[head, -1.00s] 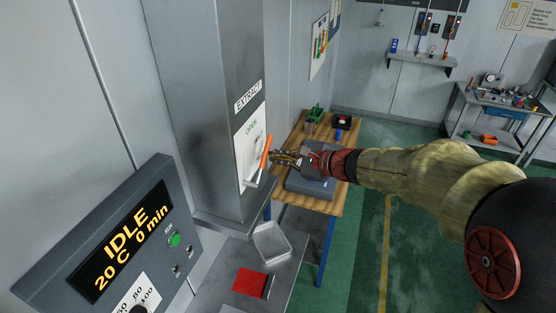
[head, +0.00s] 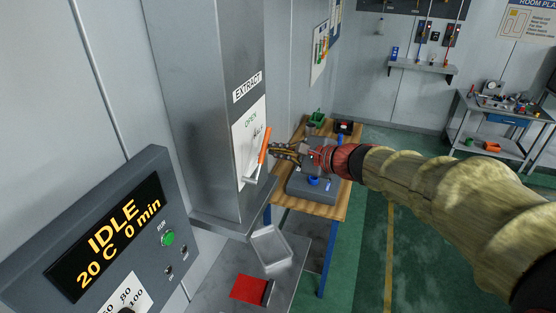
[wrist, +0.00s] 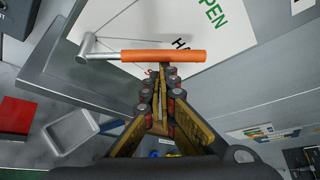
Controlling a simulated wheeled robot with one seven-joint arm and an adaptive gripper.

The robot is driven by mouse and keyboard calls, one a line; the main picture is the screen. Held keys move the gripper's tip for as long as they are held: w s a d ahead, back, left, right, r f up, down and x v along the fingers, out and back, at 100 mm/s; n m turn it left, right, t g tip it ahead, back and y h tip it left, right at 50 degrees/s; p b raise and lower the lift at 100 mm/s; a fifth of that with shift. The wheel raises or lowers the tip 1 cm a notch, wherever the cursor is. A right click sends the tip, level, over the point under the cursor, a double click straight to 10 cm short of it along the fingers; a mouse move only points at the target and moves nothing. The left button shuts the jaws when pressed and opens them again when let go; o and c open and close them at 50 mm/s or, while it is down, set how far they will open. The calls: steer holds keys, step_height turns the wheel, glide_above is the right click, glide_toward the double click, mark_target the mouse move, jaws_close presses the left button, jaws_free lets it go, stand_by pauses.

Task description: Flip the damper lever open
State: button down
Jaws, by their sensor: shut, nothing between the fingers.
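The damper lever has an orange handle (head: 265,145) on a bare metal arm. It is mounted on a white plate (head: 247,128) marked OPEN, on the grey EXTRACT duct (head: 203,90). In the head view the handle stands roughly upright, tilted a little. In the wrist view the orange handle (wrist: 163,55) lies across the picture just beyond my fingertips. My gripper (head: 272,150) is shut and empty, its tips at the handle's right side in the head view. In the wrist view the tips (wrist: 161,72) meet the handle's edge; I cannot tell whether they touch it.
A control panel (head: 60,240) reading IDLE is at the lower left. A clear tray (head: 270,246) and a red item (head: 249,288) lie on the metal bench below the lever. Green floor is open to the right.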

steer(key=s+r+n+t+b, duration=0.1)
steer(key=b, duration=0.6)
steer(key=s+a+r+n+t+b, duration=0.1)
steer(key=n+b, duration=0.1)
steer(key=b, duration=0.6)
steer(key=s+r+n+t+b, duration=0.1)
steer(key=s+b, duration=0.1)
steer(key=b, duration=0.5)
steer(key=shift+a+n+y, duration=0.25)
steer(key=shift+n+y, duration=0.05)
steer(key=shift+y, duration=0.1)
steer(key=shift+s+r+b, duration=0.1)
steer(key=shift+b, duration=0.2)
